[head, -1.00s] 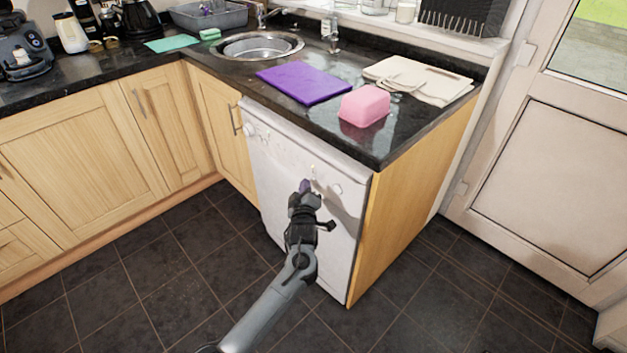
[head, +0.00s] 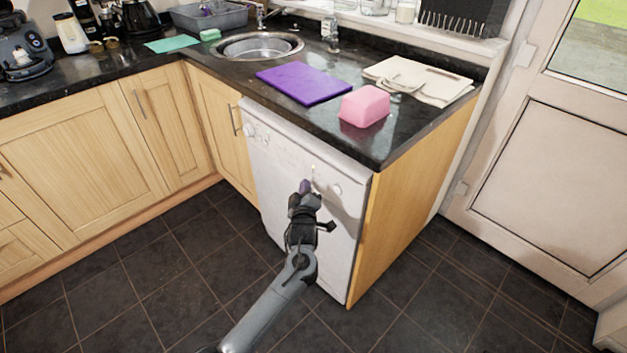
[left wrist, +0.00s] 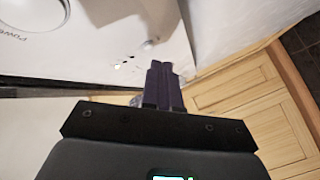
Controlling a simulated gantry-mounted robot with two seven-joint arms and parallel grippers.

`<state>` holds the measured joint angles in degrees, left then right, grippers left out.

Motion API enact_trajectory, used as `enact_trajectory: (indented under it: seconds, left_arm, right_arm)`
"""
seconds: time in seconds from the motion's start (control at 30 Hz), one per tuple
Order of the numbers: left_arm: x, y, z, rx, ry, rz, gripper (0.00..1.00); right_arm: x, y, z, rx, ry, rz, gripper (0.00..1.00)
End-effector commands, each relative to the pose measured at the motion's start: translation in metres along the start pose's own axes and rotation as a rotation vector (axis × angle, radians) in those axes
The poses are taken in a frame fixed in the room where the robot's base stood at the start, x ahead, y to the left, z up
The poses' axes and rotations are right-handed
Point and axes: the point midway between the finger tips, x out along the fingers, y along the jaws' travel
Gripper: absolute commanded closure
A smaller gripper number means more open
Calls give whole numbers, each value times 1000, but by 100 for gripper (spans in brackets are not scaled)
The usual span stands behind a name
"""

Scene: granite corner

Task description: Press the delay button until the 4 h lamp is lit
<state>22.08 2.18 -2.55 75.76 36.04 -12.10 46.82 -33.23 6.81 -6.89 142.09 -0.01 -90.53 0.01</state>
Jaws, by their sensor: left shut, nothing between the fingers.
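The white dishwasher (head: 290,200) stands under the dark counter, with its control panel along the top of its front. My left gripper (head: 305,186) is shut and empty, its purple fingertips at the right part of that panel. In the left wrist view, the closed fingers (left wrist: 160,75) point at the white panel, close to a small round button (left wrist: 147,43); I cannot tell if they touch anything. Small dark marks or lamps (left wrist: 124,63) sit beside the fingertips. I cannot read which lamp is the 4 h one or whether it is lit. My right gripper is out of view.
A round knob (head: 250,130) is at the panel's left end. In the wrist view, a large dial (left wrist: 30,12) is near the word Power. A purple board (head: 303,83) and a pink block (head: 365,106) lie on the counter above. The tiled floor in front is clear.

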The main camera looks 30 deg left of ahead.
Motion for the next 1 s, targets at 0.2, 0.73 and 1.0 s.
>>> enact_trajectory:
  seconds: [0.2,0.73,1.0]
  left_arm:
    - [0,0,0,0,0,0,100]
    - [1,0,1,0,0,0,100]
    - [6,4,5,-1,0,-1,100]
  right_arm:
    - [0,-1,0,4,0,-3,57]
    - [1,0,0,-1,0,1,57]
    - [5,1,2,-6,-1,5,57]
